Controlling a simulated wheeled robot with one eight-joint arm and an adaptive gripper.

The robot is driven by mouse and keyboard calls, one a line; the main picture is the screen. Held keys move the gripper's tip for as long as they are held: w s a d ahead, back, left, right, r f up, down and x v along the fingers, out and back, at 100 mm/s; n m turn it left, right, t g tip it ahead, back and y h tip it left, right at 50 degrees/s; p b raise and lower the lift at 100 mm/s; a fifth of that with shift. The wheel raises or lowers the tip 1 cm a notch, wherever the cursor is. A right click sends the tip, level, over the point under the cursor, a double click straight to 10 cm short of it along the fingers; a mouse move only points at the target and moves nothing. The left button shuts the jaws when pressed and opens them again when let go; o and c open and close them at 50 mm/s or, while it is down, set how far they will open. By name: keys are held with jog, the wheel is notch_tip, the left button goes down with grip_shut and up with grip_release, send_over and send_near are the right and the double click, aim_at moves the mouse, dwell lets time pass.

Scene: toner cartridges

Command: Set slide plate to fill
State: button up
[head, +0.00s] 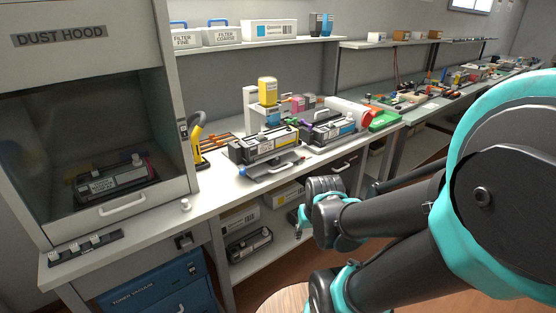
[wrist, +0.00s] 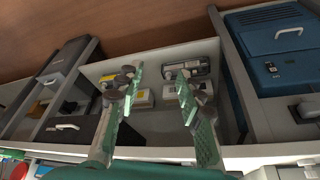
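A filling stand (head: 249,103) with a yellow bottle (head: 267,91) on top stands on the bench in the head view. In front of it a black toner cartridge (head: 262,147) lies on a grey base plate (head: 274,169) with a small blue part at its front. This may be the slide plate; its setting and any label are too small to read. In the wrist view my gripper (wrist: 160,82) is open and empty, its fingers apart above the shelf area under the bench. In the head view my arm is in front of the bench, apart from the stand.
A second cartridge (head: 334,130) sits right of the stand. A dust hood (head: 108,120) with a cartridge inside stands at left. A yellow-black tool (head: 198,140) stands between. The lower shelf (wrist: 152,120) holds boxes and cartridges. The bench front before the stand is mostly clear.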

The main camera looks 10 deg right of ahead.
dwell(0.4)
